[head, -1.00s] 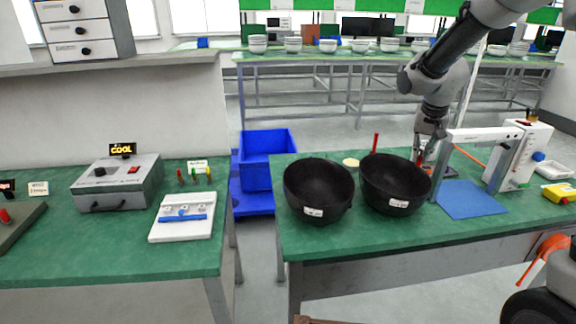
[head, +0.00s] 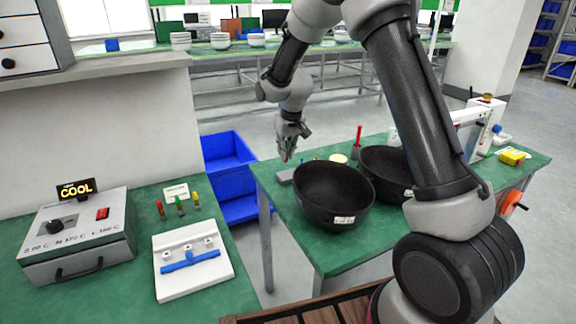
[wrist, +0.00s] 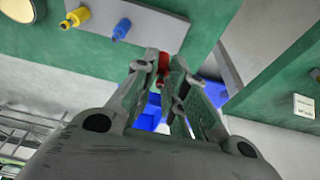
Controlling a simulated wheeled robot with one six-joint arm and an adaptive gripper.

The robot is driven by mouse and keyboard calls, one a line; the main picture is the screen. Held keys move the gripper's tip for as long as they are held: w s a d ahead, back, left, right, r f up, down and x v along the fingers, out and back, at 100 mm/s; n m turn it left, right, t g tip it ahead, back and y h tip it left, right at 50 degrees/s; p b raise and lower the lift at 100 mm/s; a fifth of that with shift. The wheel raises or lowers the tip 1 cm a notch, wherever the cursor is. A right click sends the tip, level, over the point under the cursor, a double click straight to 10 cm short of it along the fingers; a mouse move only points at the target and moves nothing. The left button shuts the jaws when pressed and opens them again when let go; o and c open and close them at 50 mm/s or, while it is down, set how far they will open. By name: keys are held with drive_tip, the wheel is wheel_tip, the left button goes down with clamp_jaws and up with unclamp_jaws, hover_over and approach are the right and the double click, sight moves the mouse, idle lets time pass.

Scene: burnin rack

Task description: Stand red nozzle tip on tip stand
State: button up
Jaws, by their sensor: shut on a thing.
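My gripper (head: 287,155) is shut on the red nozzle tip (wrist: 163,64), a small red piece between its fingertips; in the head view only a speck of red shows. The gripper hangs near the left end of the right green bench. A grey plate, seemingly the tip stand (head: 285,177), lies there left of the near black bowl. In the wrist view the grey plate (wrist: 97,17) is at the upper left, with a yellow tip (wrist: 76,17) and a blue tip (wrist: 122,28) upright on it. The red tip appears apart from the plate.
Two black bowls (head: 333,196) stand right of the plate. A red-handled tool (head: 358,138) stands behind them. Blue bins (head: 228,165) sit in the gap between benches. The left bench holds a control box (head: 78,236), a white fixture (head: 192,262) and several coloured pegs (head: 180,208).

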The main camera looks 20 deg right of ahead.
drive_tip(key=shift+f, duration=2.55)
drive_tip(key=shift+f, duration=0.15)
drive_tip(key=o, duration=0.7)
